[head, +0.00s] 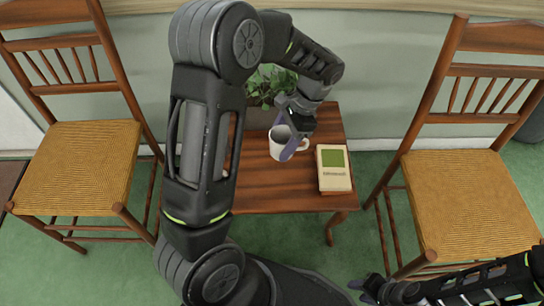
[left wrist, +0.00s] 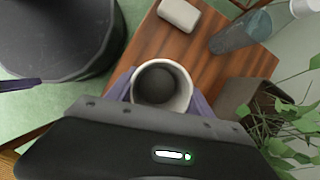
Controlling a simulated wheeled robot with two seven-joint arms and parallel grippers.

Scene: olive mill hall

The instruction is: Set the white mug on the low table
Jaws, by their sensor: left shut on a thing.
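The white mug (head: 283,152) is upright over the wooden low table (head: 258,199), near its middle. I cannot tell whether its base touches the top. My left gripper (head: 291,143) is shut on the mug from above, and its fingers are on either side of the mug. In the left wrist view the mug (left wrist: 137,92) sits between the purple fingers, with its dark inside facing the camera. The table (left wrist: 196,62) shows around it. My right gripper (head: 364,291) is at the lower right, away from the table, with its fingertips apart and empty.
A cream box with a green label (head: 333,169) lies just right of the mug. A potted plant (head: 262,117) stands behind. The left wrist view shows a pale block (left wrist: 179,15) and a clear bottle (left wrist: 240,32) on the table. Chairs (head: 80,165) (head: 470,195) flank it.

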